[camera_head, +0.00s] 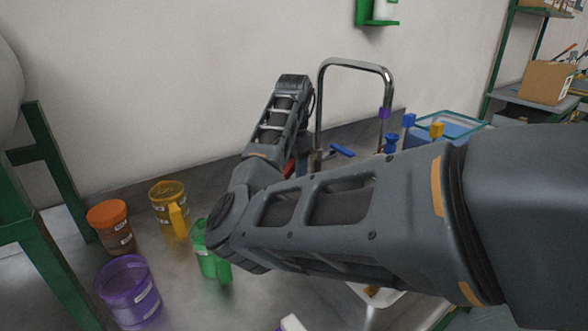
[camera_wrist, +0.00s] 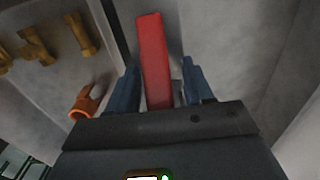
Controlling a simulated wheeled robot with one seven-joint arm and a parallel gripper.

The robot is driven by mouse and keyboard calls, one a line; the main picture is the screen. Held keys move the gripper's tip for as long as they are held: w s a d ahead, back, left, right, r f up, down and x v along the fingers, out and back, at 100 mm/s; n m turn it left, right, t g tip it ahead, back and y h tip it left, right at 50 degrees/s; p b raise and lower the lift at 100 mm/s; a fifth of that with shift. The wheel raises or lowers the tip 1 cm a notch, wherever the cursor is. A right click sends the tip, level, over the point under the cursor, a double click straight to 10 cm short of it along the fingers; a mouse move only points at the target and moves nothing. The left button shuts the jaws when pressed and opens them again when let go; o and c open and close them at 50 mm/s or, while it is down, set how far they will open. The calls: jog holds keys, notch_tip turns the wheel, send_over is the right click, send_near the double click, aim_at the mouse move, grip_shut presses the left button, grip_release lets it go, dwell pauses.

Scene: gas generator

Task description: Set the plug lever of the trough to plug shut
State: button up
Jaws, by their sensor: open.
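A long red lever (camera_wrist: 152,45) shows in the wrist view, standing between the two blue-grey fingers of my gripper (camera_wrist: 160,66). The fingers are open, one on each side of the lever, with a visible gap at least on the right. The lever's lower end is hidden behind the gripper body. In the head view only a small red piece (camera_head: 290,167) shows beside my arm, probably the same lever. My arm hides the gripper and most of the trough there. I cannot tell the trough's outline or the plug itself.
A chrome tap (camera_head: 355,64) arches behind my arm. Brass fittings (camera_wrist: 35,42) and an orange pipe end (camera_wrist: 85,103) lie left of the gripper. Purple (camera_head: 128,290), orange (camera_head: 112,228), yellow (camera_head: 170,205) and green (camera_head: 205,255) vessels stand on the bench at left.

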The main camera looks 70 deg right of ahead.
grip_shut()
dwell(0.4)
